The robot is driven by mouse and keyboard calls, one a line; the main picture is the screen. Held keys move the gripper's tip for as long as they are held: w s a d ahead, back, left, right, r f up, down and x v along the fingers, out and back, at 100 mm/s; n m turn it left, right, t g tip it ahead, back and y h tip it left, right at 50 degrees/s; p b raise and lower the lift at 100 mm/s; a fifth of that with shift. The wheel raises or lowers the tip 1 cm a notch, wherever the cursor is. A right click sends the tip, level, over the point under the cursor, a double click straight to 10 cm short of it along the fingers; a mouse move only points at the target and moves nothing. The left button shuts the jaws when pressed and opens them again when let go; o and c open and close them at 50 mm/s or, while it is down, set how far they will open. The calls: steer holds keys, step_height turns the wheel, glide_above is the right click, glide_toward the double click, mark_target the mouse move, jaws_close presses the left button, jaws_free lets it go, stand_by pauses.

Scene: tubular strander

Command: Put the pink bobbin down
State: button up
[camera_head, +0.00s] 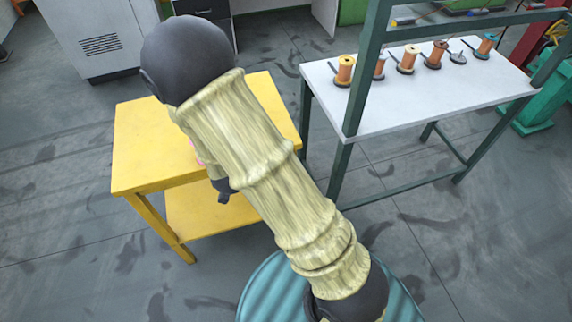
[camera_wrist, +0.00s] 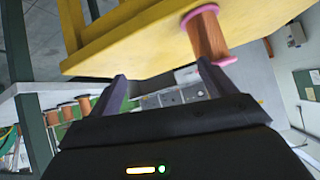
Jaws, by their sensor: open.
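The pink bobbin (camera_wrist: 208,36) has pink end flanges and an orange-brown winding. In the wrist view, which is turned nearly upside down, it stands on the yellow table (camera_wrist: 125,32). My gripper (camera_wrist: 160,70) is open, with its two dark fingers apart and nothing between them. The bobbin is beyond the right finger's tip; I cannot tell whether they touch.
A white-topped bench (camera_head: 420,95) with a green frame stands to the right and holds several orange, brown and teal bobbins. Its green post (camera_head: 365,70) rises close to my arm. A grey cabinet (camera_head: 98,38) stands behind the yellow table. Floor between table and bench is clear.

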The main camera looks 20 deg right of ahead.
steer(key=s+d+r+n+g, duration=0.1)
steer(key=s+d+r+g, duration=0.2)
steer(key=s+d+r, duration=0.2)
steer(key=s+d+r+n+g+y, duration=0.1)
steer(key=s+d+r+g, duration=0.3)
steer(key=s, duration=0.7)
steer(key=shift+d+r+n+g, duration=0.3)
steer(key=shift+d+r+n, duration=0.35)
steer(key=shift+d, duration=0.2)
steer(key=shift+c, duration=0.5)
